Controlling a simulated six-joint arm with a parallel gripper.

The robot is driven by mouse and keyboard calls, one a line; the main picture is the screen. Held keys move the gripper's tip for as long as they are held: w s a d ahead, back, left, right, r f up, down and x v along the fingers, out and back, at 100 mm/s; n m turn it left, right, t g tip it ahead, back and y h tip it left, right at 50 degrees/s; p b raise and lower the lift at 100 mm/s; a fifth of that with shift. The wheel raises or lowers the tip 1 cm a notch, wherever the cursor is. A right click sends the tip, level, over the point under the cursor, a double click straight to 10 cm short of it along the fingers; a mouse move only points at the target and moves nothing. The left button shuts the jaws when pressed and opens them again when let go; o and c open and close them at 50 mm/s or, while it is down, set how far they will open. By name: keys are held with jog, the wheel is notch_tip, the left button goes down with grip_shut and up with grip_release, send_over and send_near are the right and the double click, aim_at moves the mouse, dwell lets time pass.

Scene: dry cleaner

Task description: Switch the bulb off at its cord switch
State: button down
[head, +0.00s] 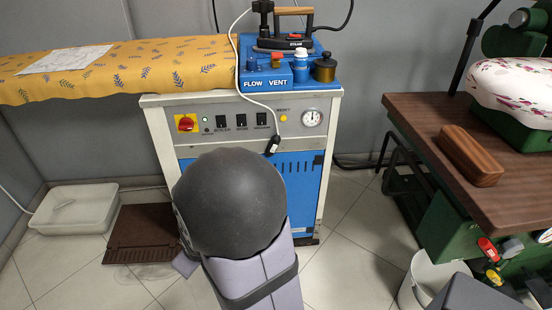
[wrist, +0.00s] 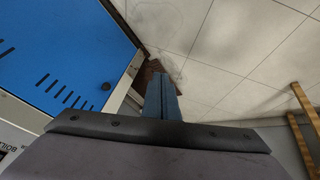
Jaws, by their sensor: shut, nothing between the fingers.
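A white cord (head: 236,60) comes down from the top of the head view, past the front of the blue ironing unit. It ends at a small black piece (head: 272,145) hanging before the cabinet front; I cannot tell whether this is the cord switch. No bulb shows in either view. My gripper (wrist: 161,95) shows in the wrist view with its two fingers together and nothing between them, beside the blue cabinet panel and above the floor. In the head view my own arm hides most of it. The black piece cannot be made out in the wrist view.
The cabinet (head: 240,103) has a red and yellow knob, switches and a gauge (head: 312,118). An iron (head: 285,40) rests on its top. A yellow ironing board (head: 130,70) extends left. A wooden table (head: 425,120) stands right. A white bucket (head: 421,275) stands on the floor.

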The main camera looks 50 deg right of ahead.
jog(key=w+d+n+t+h+b, duration=0.1)
jog(key=w+d+t+h, duration=0.15)
jog(key=d, duration=0.65)
jog(key=w+d+n+t+h+b, duration=0.1)
jog(key=d+t+h+b, duration=0.15)
jog(key=d, duration=0.55)
jog(key=s+d+r+t+h, duration=0.1)
jog(key=s+d+r+h, duration=0.2)
jog(key=s+d+h, duration=0.1)
jog(key=s+d+r+n+t+h+b, duration=0.1)
jog(key=s+d+r+h, duration=0.2)
jog(key=d, duration=0.3)
jog(key=shift+s+d+r+t+h, duration=0.15)
jog(key=shift+s+d+t+h, duration=0.1)
jog(key=shift+s+t+h, duration=0.35)
jog(key=b+x, duration=0.7)
jog(key=x, duration=0.7)
jog(key=shift+f+g, duration=0.3)
